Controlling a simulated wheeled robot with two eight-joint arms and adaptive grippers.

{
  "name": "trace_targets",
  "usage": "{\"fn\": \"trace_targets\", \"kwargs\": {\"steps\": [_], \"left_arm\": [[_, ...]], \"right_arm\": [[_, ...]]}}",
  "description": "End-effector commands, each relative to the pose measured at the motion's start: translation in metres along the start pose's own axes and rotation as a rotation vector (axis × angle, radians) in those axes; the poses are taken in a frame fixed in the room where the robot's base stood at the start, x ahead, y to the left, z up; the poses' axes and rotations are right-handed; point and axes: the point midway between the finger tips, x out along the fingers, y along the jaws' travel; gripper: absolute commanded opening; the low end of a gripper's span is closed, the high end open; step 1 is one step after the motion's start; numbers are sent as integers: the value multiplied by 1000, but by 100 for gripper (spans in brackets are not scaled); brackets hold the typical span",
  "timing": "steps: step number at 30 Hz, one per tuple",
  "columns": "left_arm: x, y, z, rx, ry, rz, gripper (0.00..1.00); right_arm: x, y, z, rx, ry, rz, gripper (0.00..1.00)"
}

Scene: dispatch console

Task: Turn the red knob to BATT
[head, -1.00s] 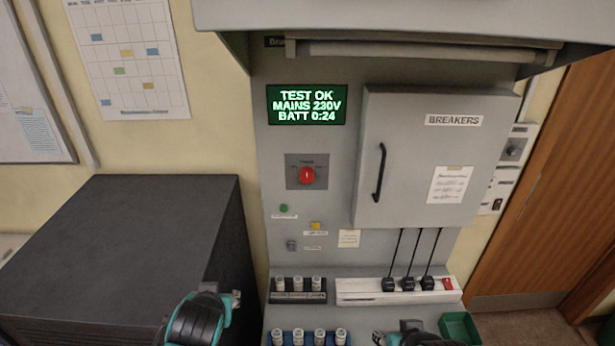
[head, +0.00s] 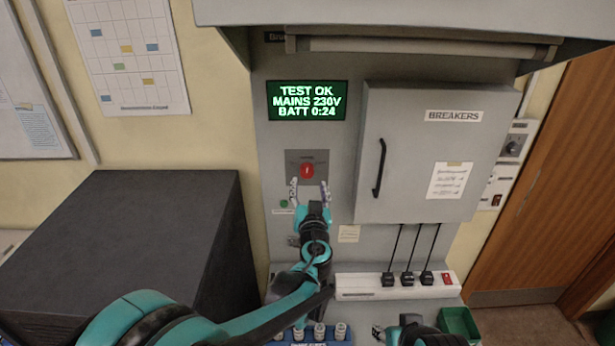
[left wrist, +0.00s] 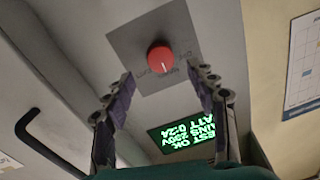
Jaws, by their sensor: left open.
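The red knob (head: 307,171) is on a grey square plate on the console front, below the green-lit display. In the head view its pale mark is near upright. The knob also shows in the left wrist view (left wrist: 159,56), with small labels around it too blurred to read. My left gripper (head: 309,187) is open, its two fingers spread just below and in front of the knob, pointing at it. In the left wrist view the gripper (left wrist: 163,80) has nothing between its fingers, and the knob lies beyond the tips. My right gripper is only partly in view at the bottom edge.
The display (head: 307,101) reads TEST OK, MAINS 230V, BATT 0:24. A breaker cabinet (head: 415,110) with a black handle (head: 379,168) juts out right of the knob. A dark box (head: 130,240) stands at left. A white strip with plugs (head: 365,284) and a green tray (head: 460,323) lie below.

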Motion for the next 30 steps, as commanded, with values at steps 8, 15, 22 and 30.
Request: {"fn": "trace_targets", "kwargs": {"steps": [8,15,22,30], "left_arm": [[44,-2,0,0,-1,-3,57],[55,-1,0,0,-1,-1,57],[54,-1,0,0,-2,-2,41],[54,-1,0,1,-2,-2,7]], "right_arm": [[-3,0,-2,0,0,0,40],[-4,0,-3,0,0,0,40],[-4,0,-3,0,0,0,40],[-4,0,-3,0,0,0,40]]}}
